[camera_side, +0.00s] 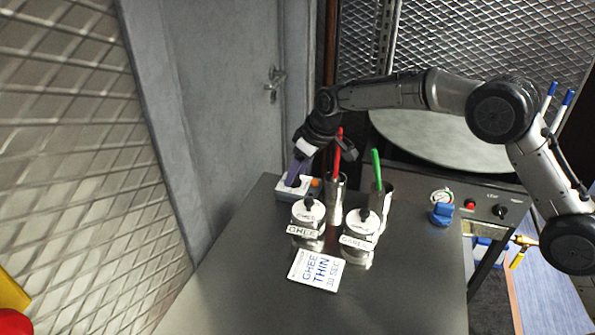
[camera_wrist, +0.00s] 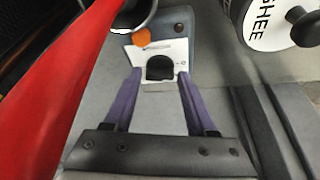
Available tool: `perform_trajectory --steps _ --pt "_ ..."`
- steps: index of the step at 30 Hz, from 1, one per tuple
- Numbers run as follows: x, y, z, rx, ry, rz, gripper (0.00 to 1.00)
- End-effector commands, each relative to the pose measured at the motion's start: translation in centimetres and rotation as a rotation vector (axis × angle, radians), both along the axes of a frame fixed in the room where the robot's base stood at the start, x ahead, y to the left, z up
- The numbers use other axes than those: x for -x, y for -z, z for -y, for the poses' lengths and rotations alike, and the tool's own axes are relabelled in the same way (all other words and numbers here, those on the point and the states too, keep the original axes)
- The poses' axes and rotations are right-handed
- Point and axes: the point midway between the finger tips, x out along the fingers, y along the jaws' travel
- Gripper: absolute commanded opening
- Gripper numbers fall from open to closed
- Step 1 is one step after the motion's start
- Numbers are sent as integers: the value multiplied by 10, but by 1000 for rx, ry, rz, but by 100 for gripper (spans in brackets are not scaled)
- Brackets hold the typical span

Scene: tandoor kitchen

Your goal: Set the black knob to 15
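The black knob (camera_wrist: 160,67) sits on the white face of a small control box (camera_wrist: 178,48), with an orange button (camera_wrist: 141,37) beside it. In the side view the box (camera_side: 284,190) stands at the back left of the steel table; my fingers mostly hide its knob there. My gripper (camera_wrist: 160,73) points down at the box, its purple fingers apart, one on each side of the knob in the wrist view. It is open with nothing held. I cannot tell whether the fingers touch the knob. The dial marks are too small to read. My gripper (camera_side: 294,178) also shows in the side view.
Close by stand a steel holder with a red-handled tool (camera_side: 338,155), a green-handled one (camera_side: 376,170), the ghee pot (camera_side: 308,214) and another labelled pot (camera_side: 361,226). A card (camera_side: 315,270) lies in front. Another black knob (camera_side: 499,211) is on the oven panel. The front table is clear.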

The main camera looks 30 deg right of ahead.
Motion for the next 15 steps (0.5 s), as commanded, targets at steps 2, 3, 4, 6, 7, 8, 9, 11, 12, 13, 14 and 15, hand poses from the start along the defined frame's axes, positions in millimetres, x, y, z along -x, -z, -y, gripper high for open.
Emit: perform_trajectory --steps 2,3,4,6,7,8,9,11,12,13,14,15 --pt "0 0 0 0 0 0 41" --pt "0 0 0 0 0 0 34" --pt "0 0 0 0 0 0 28" --pt "0 0 0 0 0 0 16" --pt "0 0 0 0 0 0 10" --pt "0 0 0 0 0 0 5" --pt "0 0 0 0 0 0 0" --pt "0 0 0 0 0 0 0" --pt "0 0 0 0 1 0 0" --pt "0 0 0 0 1 0 0" --pt "0 0 0 0 3 0 0" --pt "0 0 0 0 8 0 0"
